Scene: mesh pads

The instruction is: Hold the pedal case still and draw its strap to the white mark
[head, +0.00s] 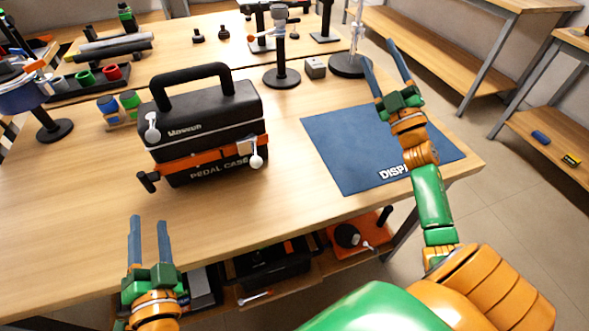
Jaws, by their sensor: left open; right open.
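The black pedal case (188,116) stands upright on the wooden table, with its carry handle (195,76) on top and "PEDAL CASE" lettered on its front. An orange strap (205,154) runs across the front, with a black tab (149,181) at its left end. White metal latches show at the front left (152,128) and front right (256,156). I cannot make out the white mark. My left gripper (149,222) is open and empty, in front of and below the case. My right gripper (378,52) is open and empty, above the blue mat, well right of the case.
The blue mat (340,150) lies on the right of the table (60,215). A shelf with tools lies under the front edge.

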